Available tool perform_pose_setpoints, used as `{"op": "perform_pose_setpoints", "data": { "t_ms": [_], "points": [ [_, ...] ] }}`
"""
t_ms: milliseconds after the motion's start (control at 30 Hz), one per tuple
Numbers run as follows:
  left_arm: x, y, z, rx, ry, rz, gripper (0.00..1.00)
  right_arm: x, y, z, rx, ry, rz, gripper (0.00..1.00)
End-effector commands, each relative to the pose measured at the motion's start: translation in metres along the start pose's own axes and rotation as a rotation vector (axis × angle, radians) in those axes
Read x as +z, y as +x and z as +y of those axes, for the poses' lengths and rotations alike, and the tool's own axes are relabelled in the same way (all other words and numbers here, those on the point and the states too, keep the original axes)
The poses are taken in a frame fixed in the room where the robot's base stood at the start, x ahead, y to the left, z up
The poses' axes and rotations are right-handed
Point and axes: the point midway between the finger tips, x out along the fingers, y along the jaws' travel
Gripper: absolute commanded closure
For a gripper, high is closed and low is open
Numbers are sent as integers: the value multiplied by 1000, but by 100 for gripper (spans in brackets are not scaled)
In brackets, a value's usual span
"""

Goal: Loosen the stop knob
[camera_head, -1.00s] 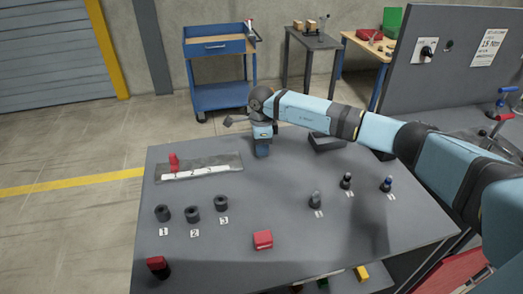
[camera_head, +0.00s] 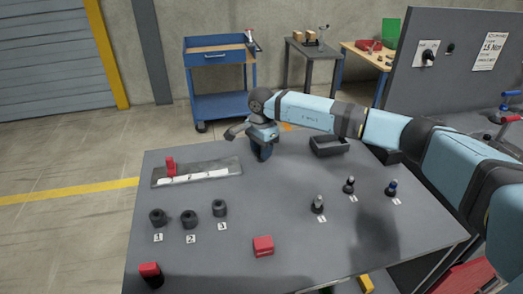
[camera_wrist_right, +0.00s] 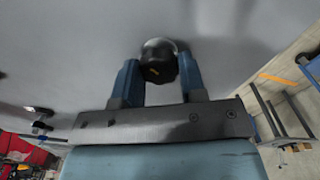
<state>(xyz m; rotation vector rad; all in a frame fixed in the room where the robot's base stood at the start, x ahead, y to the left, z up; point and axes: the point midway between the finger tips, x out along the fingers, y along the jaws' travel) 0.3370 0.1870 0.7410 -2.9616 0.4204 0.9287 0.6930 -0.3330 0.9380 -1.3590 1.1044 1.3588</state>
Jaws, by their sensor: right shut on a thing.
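My right gripper (camera_head: 263,152) points down at the far edge of the grey table. In the right wrist view its two blue fingers (camera_wrist_right: 160,80) are shut on a black round knob (camera_wrist_right: 160,60) with a small orange mark on its face. I take it to be the stop knob. A pale ring shows around the knob's far side, against a grey surface. In the head view my gripper hides the knob. My left gripper is not in view.
The grey table (camera_head: 290,215) holds a scale strip with a red block (camera_head: 170,166), several black cylinders (camera_head: 189,219), small upright pins (camera_head: 318,204), a red box (camera_head: 263,246) and a dark tray (camera_head: 329,146). A grey panel (camera_head: 450,60) stands at the right.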

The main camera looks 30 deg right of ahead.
Motion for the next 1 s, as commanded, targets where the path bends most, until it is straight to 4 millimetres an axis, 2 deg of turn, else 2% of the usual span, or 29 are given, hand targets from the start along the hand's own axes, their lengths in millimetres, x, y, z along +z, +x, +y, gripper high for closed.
{"op": "perform_pose_setpoints", "data": {
  "t_ms": [367, 400, 500, 833, 1000],
  "points": [
    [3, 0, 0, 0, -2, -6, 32, 1, 0, 0, 0, -6, -2, 86],
    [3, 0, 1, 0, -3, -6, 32, 1, 0, 0, 0, -5, -2, 57],
    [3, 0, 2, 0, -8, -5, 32, 1, 0, 0, 0, -5, -1, 36],
    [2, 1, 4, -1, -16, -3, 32, 0, -3, 0, 0, -4, 0, 36],
    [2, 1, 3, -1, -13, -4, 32, 0, -25, 0, -3, -4, 1, 36]
  ]
}}
